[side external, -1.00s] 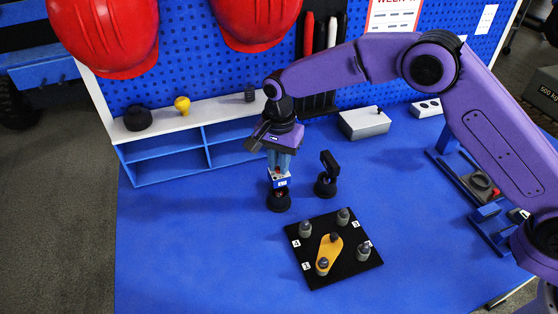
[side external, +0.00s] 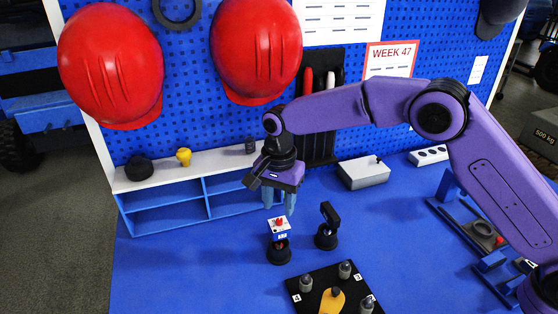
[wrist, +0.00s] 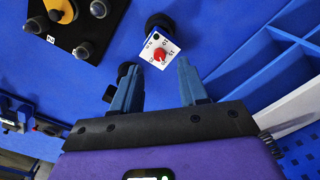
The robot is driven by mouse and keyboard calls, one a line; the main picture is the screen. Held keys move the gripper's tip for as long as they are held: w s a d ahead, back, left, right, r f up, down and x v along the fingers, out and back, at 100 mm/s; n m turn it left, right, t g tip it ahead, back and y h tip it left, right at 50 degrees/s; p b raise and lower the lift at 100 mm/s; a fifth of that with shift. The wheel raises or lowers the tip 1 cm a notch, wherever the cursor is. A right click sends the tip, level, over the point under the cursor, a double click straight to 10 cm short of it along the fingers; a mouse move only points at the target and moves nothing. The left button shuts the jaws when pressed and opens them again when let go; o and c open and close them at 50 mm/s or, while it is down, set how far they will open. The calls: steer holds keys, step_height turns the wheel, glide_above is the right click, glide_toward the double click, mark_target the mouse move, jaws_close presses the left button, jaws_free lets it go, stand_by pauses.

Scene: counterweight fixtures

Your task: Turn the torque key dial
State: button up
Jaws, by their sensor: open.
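The torque key dial is a red knob (side external: 279,222) on a white face with small dark marks, on top of a blue block on a round black base (side external: 279,252). In the wrist view the red knob (wrist: 160,53) shows just beyond my fingertips, roughly between them. My gripper (side external: 279,206) points down over the dial, with its blue fingers apart and empty. It also shows in the wrist view (wrist: 157,74). A small gap shows between fingertips and knob in the side view. The marks are too small to read surely.
A black angled piece on a round base (side external: 327,228) stands close right of the dial. A black board with grey posts and a yellow plate (side external: 331,300) lies in front. A blue-and-white shelf (side external: 160,213) and a grey box (side external: 363,172) are behind. Table left of the dial is clear.

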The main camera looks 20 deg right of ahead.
mark_target(279, 220)
step_height(279, 220, up, 13)
steer(key=shift+r, duration=0.2)
stand_by(0.6)
steer(key=s+d+f+n, duration=0.2)
steer(key=s+d+n, duration=0.8)
steer(key=s+d, duration=0.5)
steer(key=s+d+f+n, duration=0.3)
steer(key=s+d+n, duration=0.8)
steer(key=s+d, duration=0.4)
steer(key=s, duration=0.5)
steer(key=shift+f, duration=0.3)
